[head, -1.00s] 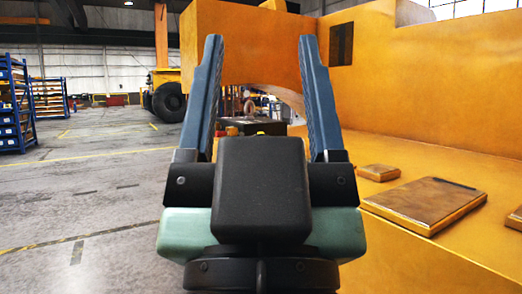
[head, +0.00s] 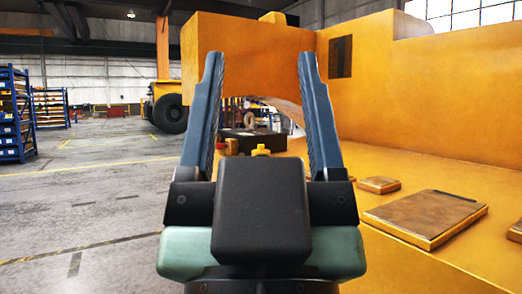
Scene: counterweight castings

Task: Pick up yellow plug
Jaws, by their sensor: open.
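The yellow plug (head: 261,150) shows in the head view just above the dark body of my gripper, between the two fingers. Only its upper part is visible; the rest is hidden behind my gripper. My gripper (head: 260,60) is open, with its two blue-grey fingers spread wide and nothing between them that it holds. The plug appears beyond the gripper, apart from the fingers.
A small red item (head: 220,146) and a dark box (head: 252,138) are beyond the gripper. Flat plates (head: 425,217) and a small block (head: 379,185) lie on the large yellow casting (head: 420,100) at right. Open floor (head: 75,210) and blue shelving (head: 14,115) are at left.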

